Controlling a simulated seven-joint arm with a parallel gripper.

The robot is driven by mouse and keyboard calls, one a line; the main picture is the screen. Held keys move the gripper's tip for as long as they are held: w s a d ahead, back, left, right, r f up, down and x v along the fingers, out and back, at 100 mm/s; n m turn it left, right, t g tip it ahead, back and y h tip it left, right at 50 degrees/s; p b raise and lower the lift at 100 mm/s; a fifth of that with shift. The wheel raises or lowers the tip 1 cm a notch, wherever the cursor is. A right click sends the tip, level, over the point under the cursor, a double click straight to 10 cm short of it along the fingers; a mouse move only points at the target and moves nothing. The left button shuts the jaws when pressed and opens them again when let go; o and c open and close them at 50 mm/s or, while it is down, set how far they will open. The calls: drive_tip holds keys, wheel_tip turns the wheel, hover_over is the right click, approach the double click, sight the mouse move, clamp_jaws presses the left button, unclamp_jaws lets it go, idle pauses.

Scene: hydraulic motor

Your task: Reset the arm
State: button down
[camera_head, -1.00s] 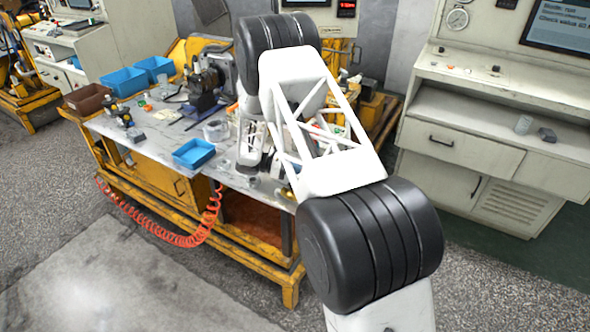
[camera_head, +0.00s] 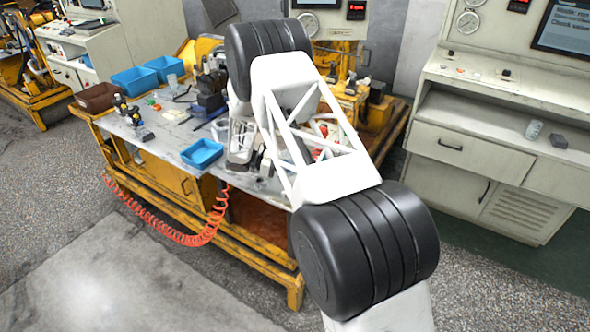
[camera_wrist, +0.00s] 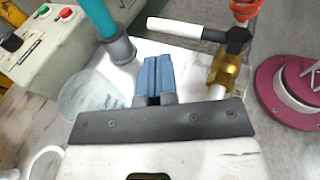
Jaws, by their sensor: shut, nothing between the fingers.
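My gripper shows in the wrist view (camera_wrist: 154,78), with its two blue fingers pressed together and nothing between them. In the head view my white and black arm reaches over the workbench (camera_head: 160,146) and mostly hides the gripper end. The fingers point over a pale surface near a brass fitting (camera_wrist: 226,68) and a teal tube with a grey collar (camera_wrist: 98,20). I cannot tell whether the fingertips touch anything.
A small blue tray (camera_head: 202,153) lies near the bench's front edge. Blue bins (camera_head: 133,82) and a brown bin (camera_head: 97,97) stand at its left. An orange coiled hose (camera_head: 165,232) hangs in front. A magenta round part (camera_wrist: 285,90) is at right in the wrist view.

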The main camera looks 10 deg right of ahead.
drive_tip(key=shift+w+a+r, duration=0.15)
drive_tip(key=shift+w+a, duration=0.05)
drive_tip(key=shift+a, duration=0.4)
drive_tip(key=shift+r, duration=0.1)
drive_tip(key=s+d+r+m+t+y, duration=0.15)
drive_tip(key=s+r+m+y, duration=0.25)
drive_tip(key=s+r, duration=0.85)
drive_tip(key=s+d+r+m+g+y, duration=0.1)
drive_tip(key=s+d+r+m+y, duration=0.25)
drive_tip(key=s+r, duration=0.9)
drive_tip(key=s+a+r+m+t+y, duration=0.1)
drive_tip(key=s+r+m+t+y, duration=0.1)
drive_tip(key=s, duration=0.7)
drive_tip(key=s+a+r+m+t+y, duration=0.1)
drive_tip(key=s+r+m+t+y, duration=0.1)
drive_tip(key=s, duration=0.8)
drive_tip(key=s+a+r+m+t+y, duration=0.1)
drive_tip(key=s+r+m+t+y, duration=0.1)
drive_tip(key=s, duration=0.8)
wheel_tip(320, 180, up, 2)
drive_tip(key=shift+s+r+m+t+y, duration=0.15)
drive_tip(key=shift+m+t+y, duration=0.2)
drive_tip(key=shift+m+y, duration=0.4)
